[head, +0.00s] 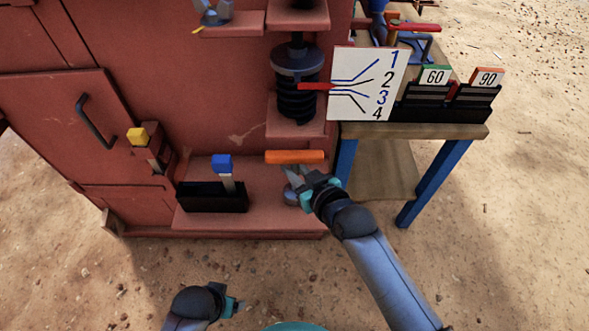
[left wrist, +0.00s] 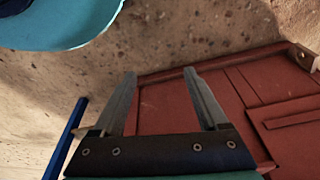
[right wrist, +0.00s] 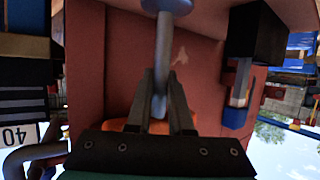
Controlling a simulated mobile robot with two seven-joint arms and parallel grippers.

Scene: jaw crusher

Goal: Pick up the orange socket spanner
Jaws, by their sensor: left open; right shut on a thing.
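The orange socket spanner (head: 294,157) stands at the right end of the red machine's lower ledge in the head view, its orange handle lying crosswise at the top. My right gripper (head: 300,179) is at the spanner just below the handle. In the right wrist view its fingers (right wrist: 161,75) are shut on the grey shaft (right wrist: 163,45), and part of the orange handle (right wrist: 122,125) shows behind them. I cannot tell whether the spanner's foot touches the ledge. My left gripper (head: 238,305) is low in the head view, away from the machine; in the left wrist view its fingers (left wrist: 160,76) are apart and empty.
A black holder (head: 212,199) with a blue-topped tool (head: 222,164) stands left on the ledge. A black coiled spring (head: 295,95) is above the spanner. A white numbered board (head: 367,84) and a blue-legged table (head: 440,131) stand to the right. Open sandy ground lies in front.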

